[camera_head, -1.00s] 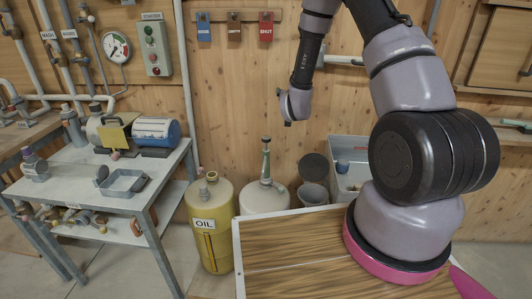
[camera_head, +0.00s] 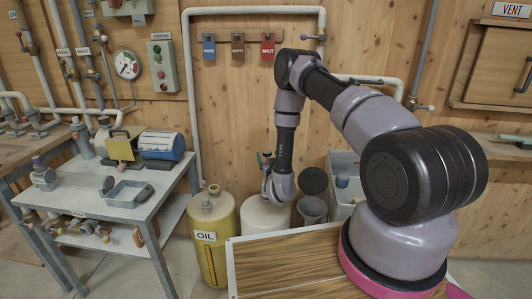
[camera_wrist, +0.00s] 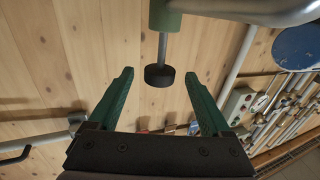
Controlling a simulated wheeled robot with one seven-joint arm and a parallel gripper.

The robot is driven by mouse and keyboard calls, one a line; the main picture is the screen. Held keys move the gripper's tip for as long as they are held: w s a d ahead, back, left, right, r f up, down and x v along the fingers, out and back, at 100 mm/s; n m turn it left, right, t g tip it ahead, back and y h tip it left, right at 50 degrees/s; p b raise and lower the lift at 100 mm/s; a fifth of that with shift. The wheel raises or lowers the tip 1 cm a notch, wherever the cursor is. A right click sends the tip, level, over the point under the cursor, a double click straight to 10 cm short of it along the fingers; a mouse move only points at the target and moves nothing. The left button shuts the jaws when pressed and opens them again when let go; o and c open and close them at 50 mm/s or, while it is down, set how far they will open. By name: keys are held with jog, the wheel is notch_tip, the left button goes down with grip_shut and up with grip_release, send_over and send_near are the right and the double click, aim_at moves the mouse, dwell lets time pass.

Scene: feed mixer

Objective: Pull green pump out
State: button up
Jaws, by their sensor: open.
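The green pump shows in the wrist view as a green body (camera_wrist: 165,16) with a thin rod and a black knob (camera_wrist: 159,75). The knob appears between the tips of my open gripper (camera_wrist: 158,86), with space on both sides. I cannot tell its exact depth relative to the fingers. In the head view, my gripper (camera_head: 267,168) is low over the white drum (camera_head: 264,215). The pump stands at this drum, and my wrist and fingers largely cover it there.
A yellow oil drum (camera_head: 212,235) stands left of the white drum. A grey bucket (camera_head: 312,209) and a grey bin (camera_head: 343,167) are at its right. A wooden-topped surface (camera_head: 285,262) lies in front. A metal table (camera_head: 120,210) stands left.

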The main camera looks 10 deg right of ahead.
jog(key=w, duration=0.5)
jog(key=shift+w, duration=0.4)
jog(key=shift+c, duration=0.3)
grip_shut()
